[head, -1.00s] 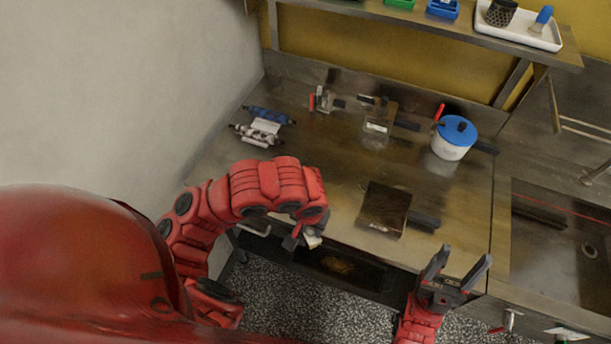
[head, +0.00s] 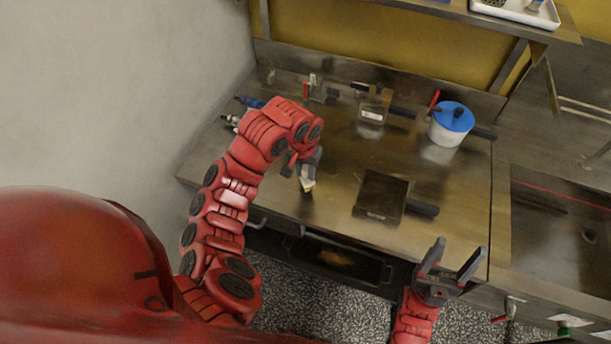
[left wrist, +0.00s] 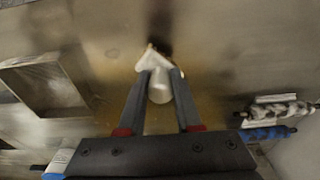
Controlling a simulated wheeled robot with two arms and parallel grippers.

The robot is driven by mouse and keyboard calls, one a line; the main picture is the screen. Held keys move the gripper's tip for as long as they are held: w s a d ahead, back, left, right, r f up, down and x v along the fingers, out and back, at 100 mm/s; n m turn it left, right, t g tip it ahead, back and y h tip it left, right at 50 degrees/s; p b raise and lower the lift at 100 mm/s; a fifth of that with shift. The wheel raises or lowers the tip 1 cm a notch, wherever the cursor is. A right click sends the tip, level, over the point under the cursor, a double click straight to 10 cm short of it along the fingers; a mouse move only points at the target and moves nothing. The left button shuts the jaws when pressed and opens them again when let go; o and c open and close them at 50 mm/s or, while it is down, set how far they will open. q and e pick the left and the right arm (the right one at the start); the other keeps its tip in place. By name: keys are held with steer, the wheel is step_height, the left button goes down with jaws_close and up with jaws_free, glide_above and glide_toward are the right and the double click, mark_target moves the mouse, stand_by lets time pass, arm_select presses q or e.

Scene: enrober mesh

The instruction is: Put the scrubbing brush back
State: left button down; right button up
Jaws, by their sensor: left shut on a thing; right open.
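My left gripper (head: 305,168) is over the left half of the steel worktop, left of the dark square block. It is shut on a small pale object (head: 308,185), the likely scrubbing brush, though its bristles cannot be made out. In the left wrist view the pale object (left wrist: 158,85) sits between the fingertips, a wedge-shaped end with a rounded part below. Whether it touches the worktop (left wrist: 215,50) cannot be told. My right gripper (head: 450,262) is open and empty in front of the worktop's front edge.
A white pot with a blue lid (head: 452,118) stands back right. A sink (head: 560,215) is at right. An open compartment (head: 340,262) shows under the front edge.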

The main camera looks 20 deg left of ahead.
arm_select(q)
step_height(320, 180, down, 2)
steer(key=shift+f+p, duration=0.1)
steer(key=shift+p, duration=0.3)
steer(key=shift+f, duration=0.2)
steer(key=c, duration=0.6)
jaws_free()
steer(key=shift+r, duration=0.1)
